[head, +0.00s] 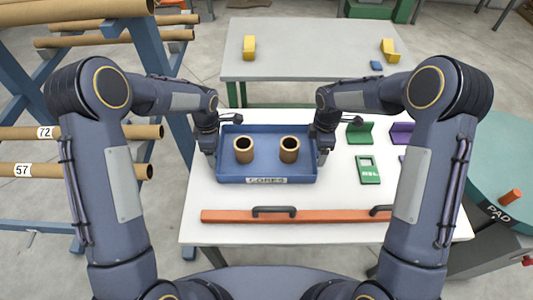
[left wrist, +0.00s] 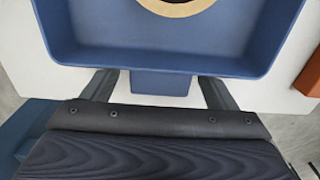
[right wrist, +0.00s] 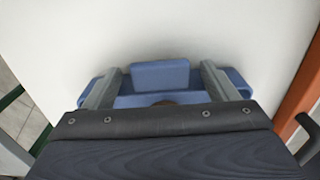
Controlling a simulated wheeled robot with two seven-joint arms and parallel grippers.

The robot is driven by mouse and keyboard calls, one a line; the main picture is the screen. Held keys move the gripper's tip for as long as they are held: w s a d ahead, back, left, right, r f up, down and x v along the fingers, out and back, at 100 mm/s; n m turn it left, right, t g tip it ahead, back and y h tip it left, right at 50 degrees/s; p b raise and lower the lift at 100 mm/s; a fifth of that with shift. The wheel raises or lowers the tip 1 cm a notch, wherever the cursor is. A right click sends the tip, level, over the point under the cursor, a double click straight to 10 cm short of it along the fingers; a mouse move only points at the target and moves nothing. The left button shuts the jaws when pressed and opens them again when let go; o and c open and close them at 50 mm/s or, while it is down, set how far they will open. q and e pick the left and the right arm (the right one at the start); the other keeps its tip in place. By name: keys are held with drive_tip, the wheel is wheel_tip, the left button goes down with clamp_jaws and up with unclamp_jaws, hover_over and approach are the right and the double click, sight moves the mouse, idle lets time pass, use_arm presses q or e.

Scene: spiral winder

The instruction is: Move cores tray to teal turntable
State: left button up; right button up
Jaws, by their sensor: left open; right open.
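The blue cores tray (head: 266,170) lies on the white table with two brown cores (head: 243,150) (head: 289,149) standing in it. A label on its front wall reads CORES. My left gripper (head: 211,150) is at the tray's left end; in the left wrist view its open fingers (left wrist: 158,88) stand either side of a blue end tab (left wrist: 160,84). My right gripper (head: 322,150) is at the right end; in the right wrist view its open fingers (right wrist: 165,80) stand either side of the other tab (right wrist: 160,74). The teal turntable (head: 500,150), marked PAD, is at the far right.
An orange bar with black handles (head: 240,216) lies along the table's front. Green (head: 369,170) and purple (head: 402,134) items lie right of the tray. A rack with long brown tubes (head: 90,133) stands left. A grey table (head: 310,62) stands behind.

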use_arm(q)
drive_tip(key=shift+f, duration=0.6)
use_arm(e)
drive_tip(key=shift+f, duration=0.65)
use_arm(q)
drive_tip(key=c, duration=1.3)
use_arm(e)
drive_tip(key=c, duration=1.3)
